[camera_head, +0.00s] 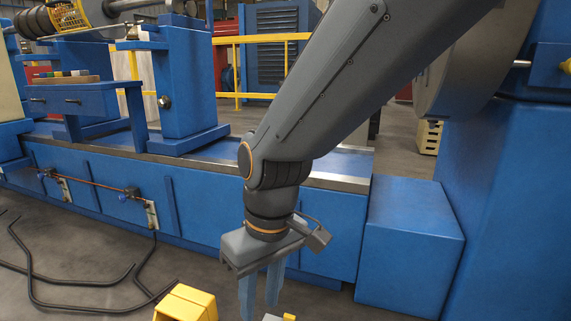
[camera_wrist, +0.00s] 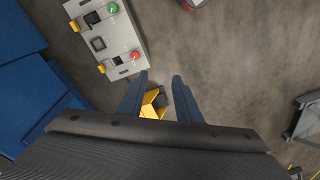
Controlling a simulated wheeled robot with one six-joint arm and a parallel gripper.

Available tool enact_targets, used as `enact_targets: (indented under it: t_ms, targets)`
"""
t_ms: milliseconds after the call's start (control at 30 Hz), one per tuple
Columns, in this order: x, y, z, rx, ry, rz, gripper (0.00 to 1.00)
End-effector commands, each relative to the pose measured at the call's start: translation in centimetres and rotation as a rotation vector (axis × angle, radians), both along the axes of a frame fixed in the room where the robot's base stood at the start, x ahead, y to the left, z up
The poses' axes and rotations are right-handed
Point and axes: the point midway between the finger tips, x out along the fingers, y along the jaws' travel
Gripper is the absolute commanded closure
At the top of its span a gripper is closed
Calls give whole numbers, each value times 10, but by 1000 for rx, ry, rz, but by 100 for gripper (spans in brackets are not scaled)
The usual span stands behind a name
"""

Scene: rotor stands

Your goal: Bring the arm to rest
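My gripper (camera_head: 259,308) hangs pointing down at the bottom middle of the head view, at the end of my bent arm. Its two blue fingers stand apart, with no object held between them. In the wrist view my gripper (camera_wrist: 160,77) also shows both fingers apart. A yellow and dark thing (camera_wrist: 151,102) shows behind and between them, further below; I cannot tell what it is.
A grey panel (camera_wrist: 124,41) with green and red buttons lies left of the fingers in the wrist view. A yellow block (camera_head: 187,304) is left of the gripper. A blue machine base (camera_head: 210,200) stands behind, a blue box (camera_head: 408,245) right. Black cables (camera_head: 75,308) lie on the floor.

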Motion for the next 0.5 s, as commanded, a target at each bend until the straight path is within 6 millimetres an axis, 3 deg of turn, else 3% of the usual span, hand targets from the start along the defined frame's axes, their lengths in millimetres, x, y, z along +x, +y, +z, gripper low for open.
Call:
enact_targets:
  t_ms: [100,500]
  targets:
    - [-34,-6,14,16,7,-41,69]
    - [-104,-28,29,45,33,-139,69]
